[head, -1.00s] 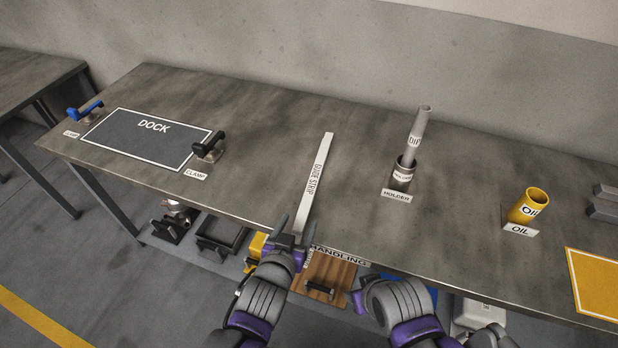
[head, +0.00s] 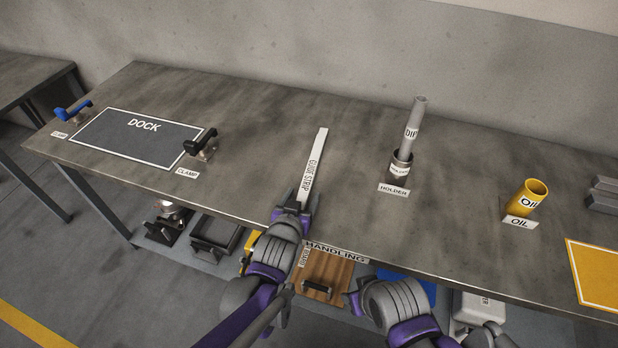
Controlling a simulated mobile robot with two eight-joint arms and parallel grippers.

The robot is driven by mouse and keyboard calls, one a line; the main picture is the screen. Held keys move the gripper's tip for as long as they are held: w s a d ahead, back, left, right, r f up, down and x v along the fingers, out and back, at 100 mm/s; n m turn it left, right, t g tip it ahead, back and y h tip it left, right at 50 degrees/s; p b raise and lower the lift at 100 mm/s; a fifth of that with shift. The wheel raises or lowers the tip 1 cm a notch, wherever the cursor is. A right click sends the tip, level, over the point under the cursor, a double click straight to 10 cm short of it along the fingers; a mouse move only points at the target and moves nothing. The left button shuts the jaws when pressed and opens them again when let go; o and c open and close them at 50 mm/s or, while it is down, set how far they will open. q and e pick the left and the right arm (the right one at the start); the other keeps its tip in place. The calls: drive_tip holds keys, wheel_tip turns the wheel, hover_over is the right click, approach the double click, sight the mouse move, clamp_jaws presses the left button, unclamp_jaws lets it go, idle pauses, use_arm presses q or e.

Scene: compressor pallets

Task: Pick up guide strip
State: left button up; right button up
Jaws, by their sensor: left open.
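The guide strip (head: 315,165) is a long, thin white bar with its name printed along it. It lies on the grey table between the dock and the holder, its far end pointing towards the wall. My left gripper (head: 299,194) is open at the near end of the strip, its fingers around or just above that end. I cannot tell whether they touch it. The near tip of the strip is hidden by the gripper. My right gripper (head: 352,299) is low in front of the table edge; whether its jaws are open does not show.
The dark dock plate (head: 135,138) has a blue clamp (head: 73,110) and a black clamp (head: 201,145). A holder (head: 401,168) with a grey tube stands to the right, then a yellow oil cup (head: 528,199). A shelf below the table holds several items. The table behind the strip is clear.

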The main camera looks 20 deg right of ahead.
use_arm(q)
clamp_jaws()
idle(0.4)
